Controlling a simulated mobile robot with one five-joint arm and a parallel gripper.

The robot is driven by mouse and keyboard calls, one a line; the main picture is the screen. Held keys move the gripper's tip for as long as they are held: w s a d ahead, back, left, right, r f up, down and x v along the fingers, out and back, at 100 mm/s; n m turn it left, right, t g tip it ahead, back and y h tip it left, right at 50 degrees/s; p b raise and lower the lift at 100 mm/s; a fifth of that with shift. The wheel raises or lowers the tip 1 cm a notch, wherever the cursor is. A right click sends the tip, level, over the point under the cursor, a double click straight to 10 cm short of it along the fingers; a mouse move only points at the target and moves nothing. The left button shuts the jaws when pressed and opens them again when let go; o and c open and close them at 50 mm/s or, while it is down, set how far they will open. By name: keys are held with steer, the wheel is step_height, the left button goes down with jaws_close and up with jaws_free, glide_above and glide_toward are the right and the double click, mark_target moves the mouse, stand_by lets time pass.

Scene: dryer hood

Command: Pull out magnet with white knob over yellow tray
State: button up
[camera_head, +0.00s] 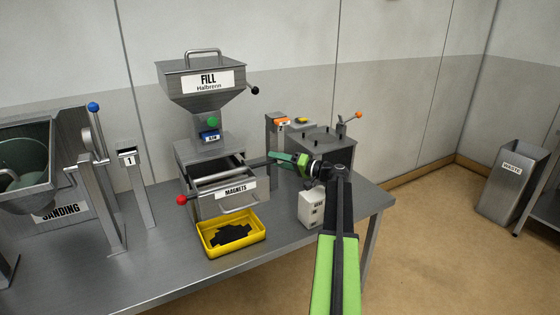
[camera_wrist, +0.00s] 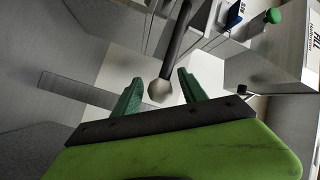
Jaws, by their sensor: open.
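The magnet's white knob (camera_wrist: 160,91) shows in the wrist view at the end of a dark rod (camera_wrist: 176,40). My gripper (camera_wrist: 158,84) is open, with one green finger on each side of the knob; I cannot tell whether they touch it. In the head view my gripper (camera_head: 274,159) is at the right side of the MAGNETS box (camera_head: 212,212), where the dark rod (camera_head: 257,161) sticks out; the knob is hidden by the fingers there. The yellow tray (camera_head: 207,246) stands on the table in front of the box, with a dark piece in it.
A red knob (camera_head: 181,200) sticks out at the box's left. The FILL hopper (camera_head: 200,88) rises above it. A white box (camera_head: 311,207) and a grey machine (camera_head: 322,140) stand right of the box. The table (camera_head: 170,275) is clear around the tray's left and front.

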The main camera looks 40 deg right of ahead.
steer(key=v, duration=1.7)
steer(key=shift+s, duration=0.2)
